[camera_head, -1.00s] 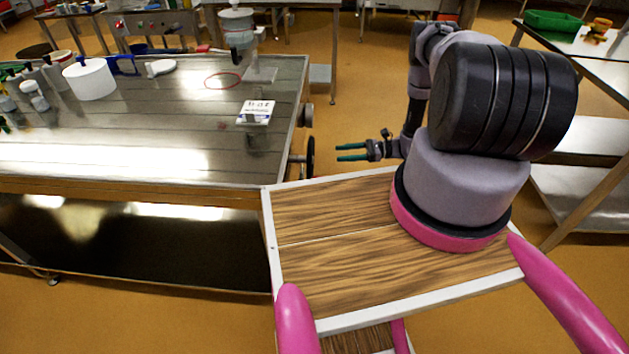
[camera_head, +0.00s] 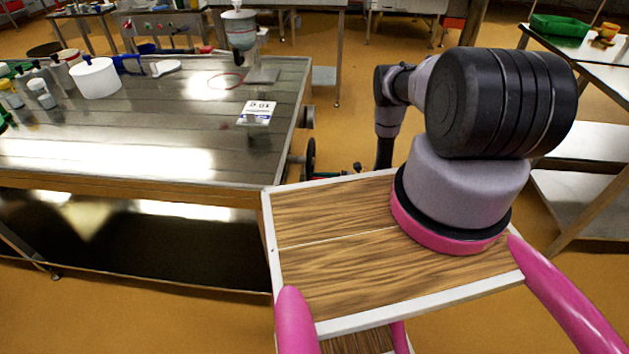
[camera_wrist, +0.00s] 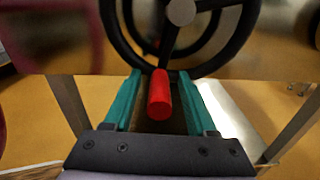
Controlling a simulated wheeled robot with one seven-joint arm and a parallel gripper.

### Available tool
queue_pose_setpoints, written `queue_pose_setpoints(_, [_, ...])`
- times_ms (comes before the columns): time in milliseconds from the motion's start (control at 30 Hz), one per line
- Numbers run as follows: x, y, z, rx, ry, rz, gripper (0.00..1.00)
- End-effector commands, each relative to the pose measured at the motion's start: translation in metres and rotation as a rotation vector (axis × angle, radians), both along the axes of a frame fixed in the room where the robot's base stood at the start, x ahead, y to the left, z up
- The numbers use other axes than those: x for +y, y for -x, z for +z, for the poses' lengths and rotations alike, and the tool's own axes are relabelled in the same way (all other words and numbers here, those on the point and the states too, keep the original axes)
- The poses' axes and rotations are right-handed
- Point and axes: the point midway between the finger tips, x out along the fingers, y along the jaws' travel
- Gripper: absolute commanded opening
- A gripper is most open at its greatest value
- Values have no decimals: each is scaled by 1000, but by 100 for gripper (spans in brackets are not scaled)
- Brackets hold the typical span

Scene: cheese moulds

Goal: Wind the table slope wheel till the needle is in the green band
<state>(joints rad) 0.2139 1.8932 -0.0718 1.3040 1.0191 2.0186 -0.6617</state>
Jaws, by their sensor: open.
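The black slope wheel (camera_head: 310,158) stands on the right side of the steel table, seen nearly edge-on in the head view. In the wrist view the wheel (camera_wrist: 228,50) fills the top, with a grey hub and spokes. Its red handle (camera_wrist: 160,100) points toward my camera. My gripper (camera_wrist: 160,76) is open, with one teal finger on each side of the handle; I cannot tell whether either touches it. In the head view my gripper (camera_head: 335,175) is low beside the wheel, partly hidden by my wooden deck. I cannot make out a needle or green band.
The steel table (camera_head: 150,125) carries a small printed card (camera_head: 257,112), a white tub (camera_head: 96,78) and several bottles. Another dark round part (camera_head: 307,117) sits farther along its right side. A side table with a green tray (camera_head: 556,25) stands at the right.

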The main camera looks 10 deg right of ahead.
Motion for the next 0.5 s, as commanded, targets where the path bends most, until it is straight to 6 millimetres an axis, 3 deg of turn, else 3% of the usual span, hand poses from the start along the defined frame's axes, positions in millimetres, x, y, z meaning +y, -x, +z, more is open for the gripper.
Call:
queue_pose_setpoints(133, [10,-3,0,0,0,1,57])
queue_pose_setpoints(433, [12,-4,0,-1,0,0,57])
queue_pose_setpoints(500, [12,-4,0,-1,0,0,30])
